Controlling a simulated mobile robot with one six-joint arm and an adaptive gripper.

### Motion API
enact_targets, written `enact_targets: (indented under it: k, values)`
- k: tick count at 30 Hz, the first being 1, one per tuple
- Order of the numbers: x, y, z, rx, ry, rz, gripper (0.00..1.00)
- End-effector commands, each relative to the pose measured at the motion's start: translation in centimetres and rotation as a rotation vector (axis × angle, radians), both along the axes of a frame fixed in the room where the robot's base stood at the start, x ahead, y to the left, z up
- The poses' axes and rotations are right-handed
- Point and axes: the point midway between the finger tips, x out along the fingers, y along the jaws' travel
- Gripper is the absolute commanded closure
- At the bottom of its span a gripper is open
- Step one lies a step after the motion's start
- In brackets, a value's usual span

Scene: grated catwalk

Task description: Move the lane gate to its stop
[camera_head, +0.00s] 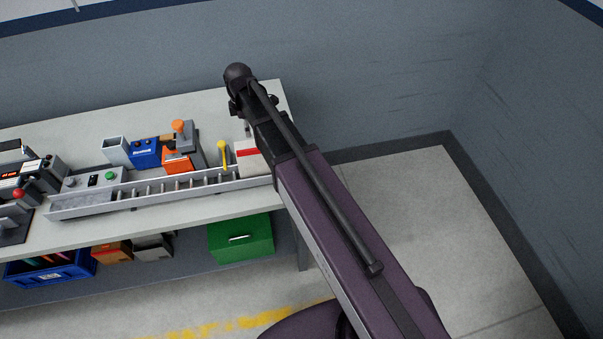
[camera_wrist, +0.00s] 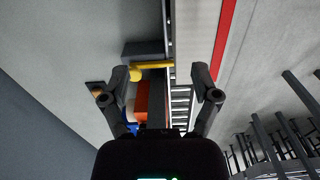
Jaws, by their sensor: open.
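The lane gate appears to be the yellow arm (camera_head: 222,154) by the roller lane (camera_head: 150,195), left of a white block with a red stripe. In the wrist view the yellow arm (camera_wrist: 152,66) lies crosswise, with a rounded knob at its left end and its right end at the edge of the lane (camera_wrist: 180,98). My gripper (camera_wrist: 160,72) is open, its fingers on either side of the picture's middle. The yellow arm shows between and beyond the fingertips; I cannot tell the depth gap.
The white block (camera_head: 250,158) stands at the lane's right end. An orange-and-grey device (camera_head: 183,155) and a blue box (camera_head: 144,152) stand behind the lane. A control box with a green button (camera_head: 95,182) is at left. A green box (camera_head: 240,238) sits below the bench.

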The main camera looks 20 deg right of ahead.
Motion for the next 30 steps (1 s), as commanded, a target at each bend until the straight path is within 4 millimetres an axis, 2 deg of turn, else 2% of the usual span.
enact_targets:
  k: [30]
  values:
    - [-8.5,-7.8,-2.4,0.012,-0.008,-0.771,0.21]
